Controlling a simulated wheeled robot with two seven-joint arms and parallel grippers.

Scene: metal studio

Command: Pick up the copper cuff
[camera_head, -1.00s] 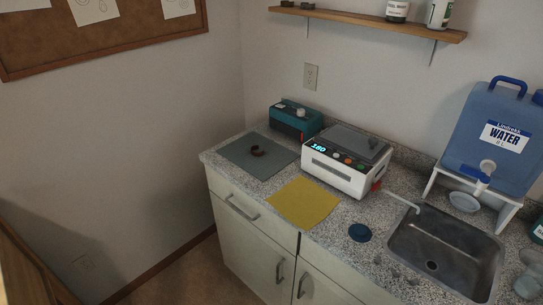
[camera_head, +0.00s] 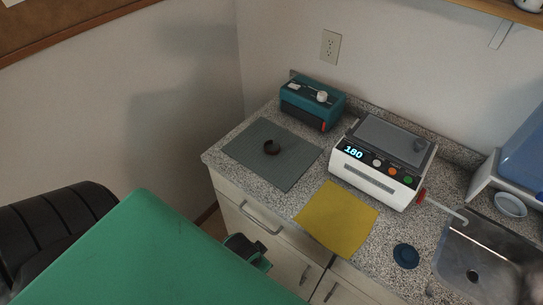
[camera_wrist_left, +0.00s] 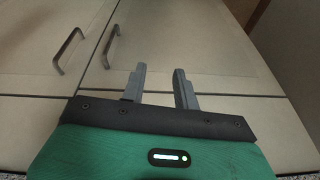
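My left arm comes in green from the lower left of the head view. My left gripper (camera_head: 262,262) is in front of the cabinet doors, below the counter edge and apart from the cuff. In the left wrist view its two grey fingers (camera_wrist_left: 160,90) are spread with nothing between them. The cuff does not show in the wrist view. My right gripper is not in view.
A teal device (camera_head: 312,104) stands behind the mat. A white machine reading 180 (camera_head: 378,180) stands to its right. A yellow cloth (camera_head: 337,220), a blue disc (camera_head: 405,256) and a sink (camera_head: 478,258) are farther right. Cabinet handles (camera_wrist_left: 68,52) protrude below the counter.

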